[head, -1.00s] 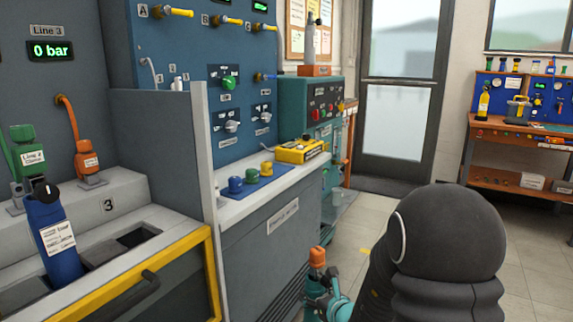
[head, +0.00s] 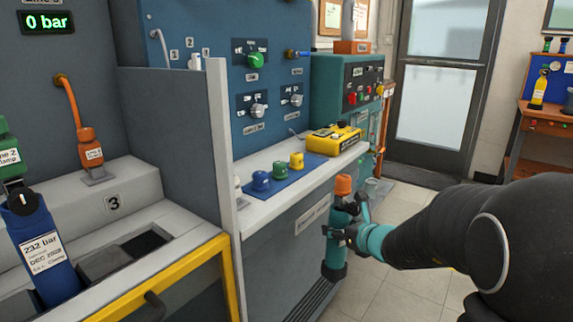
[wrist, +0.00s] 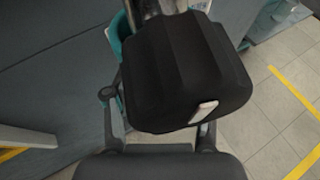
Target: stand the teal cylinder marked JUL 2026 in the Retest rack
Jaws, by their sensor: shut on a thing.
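The teal cylinder (head: 336,240) has an orange cap and a dark foot and hangs upright in front of the grey bench cabinet. The JUL 2026 marking is not readable. I cannot pick out the Retest rack in these frames.
A blue cylinder (head: 42,248) marked DEC 2028 stands at the left bay behind a yellow-edged rail (head: 165,278). Coloured caps sit on a blue mat (head: 281,185) beside a yellow device (head: 333,139). A teal cabinet (head: 335,88) stands behind. Tiled floor (head: 400,295) is open at right.

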